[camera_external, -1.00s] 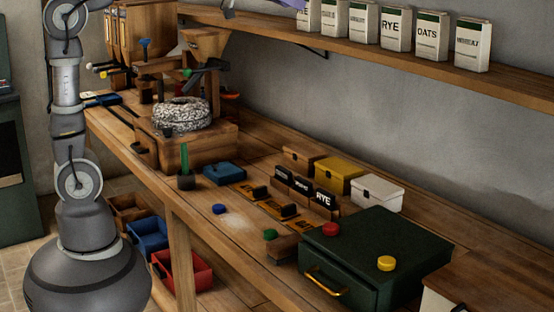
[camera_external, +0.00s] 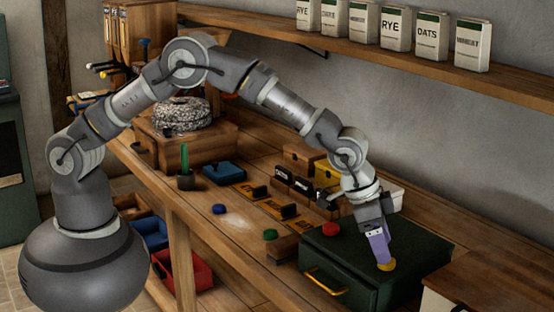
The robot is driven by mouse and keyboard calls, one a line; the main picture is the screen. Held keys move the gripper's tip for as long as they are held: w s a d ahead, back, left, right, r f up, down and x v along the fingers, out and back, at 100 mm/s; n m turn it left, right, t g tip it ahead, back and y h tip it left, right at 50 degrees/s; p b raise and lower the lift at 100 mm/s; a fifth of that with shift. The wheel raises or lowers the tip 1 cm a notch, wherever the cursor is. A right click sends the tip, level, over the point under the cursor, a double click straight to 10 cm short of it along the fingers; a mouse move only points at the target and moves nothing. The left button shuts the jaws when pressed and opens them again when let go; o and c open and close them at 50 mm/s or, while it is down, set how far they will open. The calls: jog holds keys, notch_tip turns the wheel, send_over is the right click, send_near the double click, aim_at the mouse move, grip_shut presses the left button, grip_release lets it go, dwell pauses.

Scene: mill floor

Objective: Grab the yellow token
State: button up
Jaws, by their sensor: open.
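The yellow token (camera_external: 386,265) is a small round disc on top of the dark green drawer box (camera_external: 325,245) at the right of the bench. My gripper (camera_external: 383,258) points down onto it, with its purple finger right at the token and partly covering it. The jaws are open. The far finger is hidden, so I cannot tell whether the token lies between the fingers or whether they touch it.
A red token (camera_external: 330,229) lies on the box's left part. A blue token (camera_external: 219,209) and a green token (camera_external: 270,235) are further left. Yellow and white small boxes stand behind my wrist. A shelf (camera_external: 400,48) with labelled tins runs above.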

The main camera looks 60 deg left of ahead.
jog(key=x, duration=0.3)
jog(key=shift+f+b, duration=0.1)
jog(key=shift+b, duration=0.2)
jog(key=c, duration=1.1)
jog(key=shift+c, duration=0.2)
